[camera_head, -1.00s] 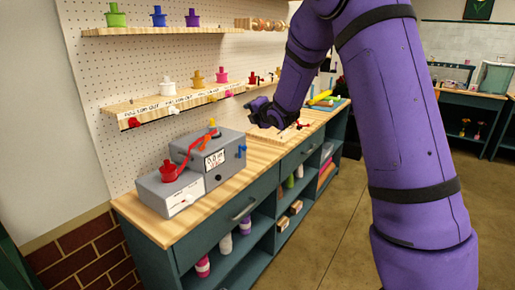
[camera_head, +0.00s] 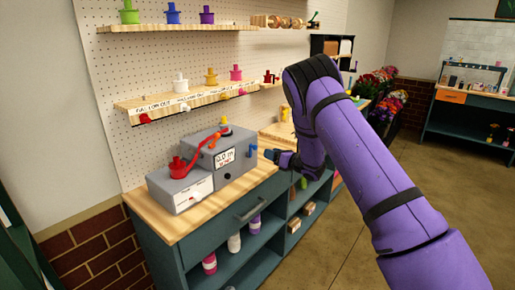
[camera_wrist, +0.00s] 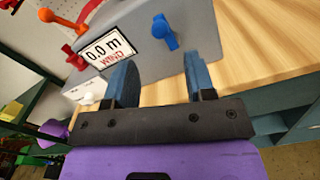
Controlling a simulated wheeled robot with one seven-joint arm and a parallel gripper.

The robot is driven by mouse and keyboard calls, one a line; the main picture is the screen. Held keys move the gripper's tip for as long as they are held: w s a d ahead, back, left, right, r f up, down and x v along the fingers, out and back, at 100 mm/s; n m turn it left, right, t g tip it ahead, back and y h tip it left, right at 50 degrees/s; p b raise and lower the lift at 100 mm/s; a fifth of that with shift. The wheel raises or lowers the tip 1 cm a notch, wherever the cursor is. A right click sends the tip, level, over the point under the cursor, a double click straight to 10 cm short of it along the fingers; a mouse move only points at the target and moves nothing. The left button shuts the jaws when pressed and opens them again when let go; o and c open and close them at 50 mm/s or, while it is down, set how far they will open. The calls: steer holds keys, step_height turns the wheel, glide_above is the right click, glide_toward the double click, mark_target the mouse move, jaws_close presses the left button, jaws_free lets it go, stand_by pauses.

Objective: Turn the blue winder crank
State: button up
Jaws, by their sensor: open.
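The winder is a grey box (camera_head: 235,165) on the left part of the wooden counter, with a label reading 0.0 m and WIND. Its blue crank (camera_head: 253,150) sticks out of the right side. In the wrist view the blue crank (camera_wrist: 164,32) stands on the grey face beside the label (camera_wrist: 107,47), ahead of the fingers and roughly between their lines. My gripper (camera_wrist: 160,75) is open and empty, its two blue fingers apart from the crank. In the head view my gripper (camera_head: 272,154) is just right of the crank.
A red spool (camera_head: 177,168) with a red ribbon sits on the lower grey box (camera_head: 182,190). An orange-red lever (camera_wrist: 62,22) is left of the label in the wrist view. Shelves of coloured spools (camera_head: 175,107) hang on the pegboard behind. Counter to the right is partly hidden by my arm.

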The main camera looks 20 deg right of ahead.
mark_target(257, 148)
steer(key=x, duration=0.9)
steer(key=shift+w+a, duration=0.15)
steer(key=shift+w, duration=0.05)
steer(key=shift+c, duration=0.5)
steer(key=c, duration=0.8)
